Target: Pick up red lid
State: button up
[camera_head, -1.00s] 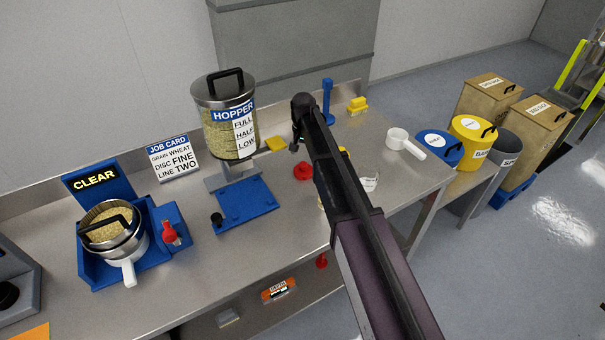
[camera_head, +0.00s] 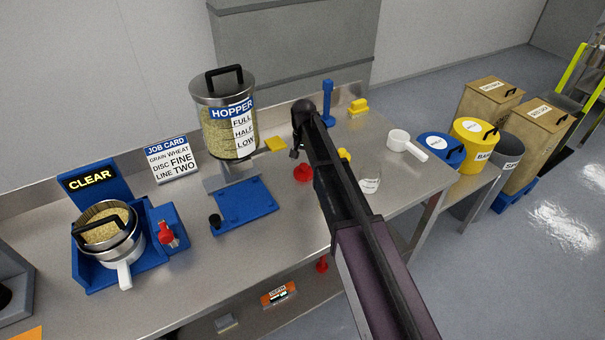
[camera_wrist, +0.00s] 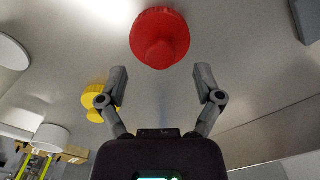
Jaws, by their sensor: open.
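The red lid (camera_head: 303,173) lies on the steel bench, below and to the right of the hopper in the head view. In the wrist view the red lid (camera_wrist: 160,38) is round with a knob on its middle. My gripper (camera_wrist: 161,80) is open and empty, with one finger on each side and the lid just beyond the fingertips. The fingers look apart from the lid. In the head view my arm hides most of the gripper (camera_head: 297,152).
A yellow lid (camera_wrist: 97,100) is close to my left finger in the wrist view. The hopper (camera_head: 228,125) and a blue base plate (camera_head: 245,203) are to the left. A white scoop (camera_head: 400,141) lies at the right.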

aim_at(304, 165)
jog(key=shift+f+b, duration=1.5)
jog(key=shift+f, duration=0.3)
jog(key=c, duration=0.9)
